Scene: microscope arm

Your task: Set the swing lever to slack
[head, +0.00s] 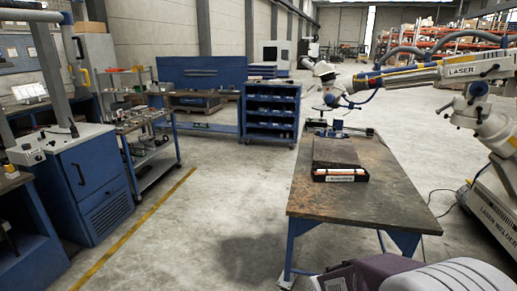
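A laser welder (495,150) stands at the right, with a long white arm (425,77) marked LASER reaching left over a workbench. A white microscope head (326,75) hangs at the arm's left end, above the bench's far end. Small dark levers or knobs (488,70) show around the arm's joint at the right. I cannot tell which is the swing lever or how it is set.
The workbench (305,200) has a dark, worn top and blue legs. A dark block (336,152) and a small labelled tray (340,175) sit on it. A blue shelf cart (271,111) stands behind, and blue cabinets (90,180) line the left. Floor left of the bench is clear.

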